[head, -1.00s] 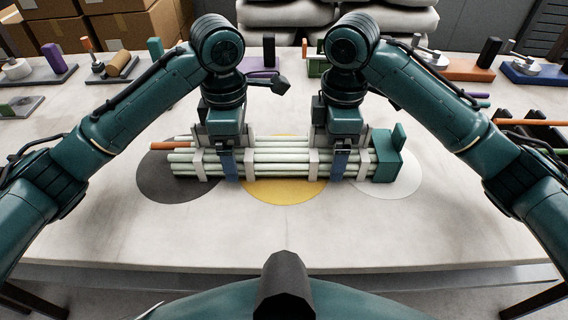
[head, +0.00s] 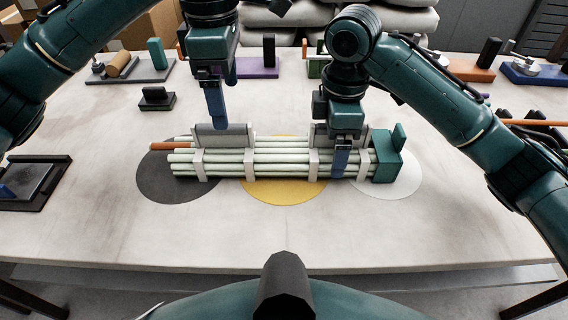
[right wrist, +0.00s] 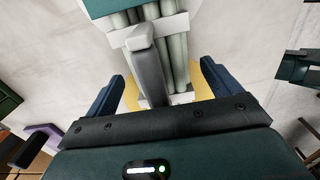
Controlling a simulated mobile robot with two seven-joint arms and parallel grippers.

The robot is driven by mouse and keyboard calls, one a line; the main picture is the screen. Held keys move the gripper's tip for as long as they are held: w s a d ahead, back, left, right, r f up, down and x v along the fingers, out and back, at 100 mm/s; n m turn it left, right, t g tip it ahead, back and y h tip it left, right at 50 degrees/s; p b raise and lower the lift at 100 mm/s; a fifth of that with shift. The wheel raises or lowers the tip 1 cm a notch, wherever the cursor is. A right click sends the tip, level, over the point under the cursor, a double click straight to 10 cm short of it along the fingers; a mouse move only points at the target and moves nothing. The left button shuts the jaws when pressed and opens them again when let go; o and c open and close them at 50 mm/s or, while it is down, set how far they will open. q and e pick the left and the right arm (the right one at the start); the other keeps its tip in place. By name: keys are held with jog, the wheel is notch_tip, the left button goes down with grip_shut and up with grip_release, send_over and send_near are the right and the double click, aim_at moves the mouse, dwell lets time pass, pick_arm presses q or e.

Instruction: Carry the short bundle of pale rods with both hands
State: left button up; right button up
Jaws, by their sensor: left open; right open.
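The short bundle of pale rods (head: 265,163) lies on the table across the dark, yellow and white discs. White bands wrap it, an orange-tipped rod (head: 165,146) sticks out at its left end, and a teal block (head: 388,163) sits at its right end. Grey handles stand on it; the left handle (head: 222,135) is bare. My left gripper (head: 217,108) is open, raised above the left handle. My right gripper (head: 340,162) is open, low at the right handle. In the right wrist view its blue fingers (right wrist: 163,88) stand apart on either side of the grey handle (right wrist: 148,70).
The dark disc (head: 165,190), yellow disc (head: 283,192) and white disc (head: 407,183) lie under the bundle. A dark tray (head: 35,182) is at the left, and several small fixtures stand along the back. The front of the table is clear.

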notch_tip(320, 180, up, 11)
dwell(0.3)
dwell(0.4)
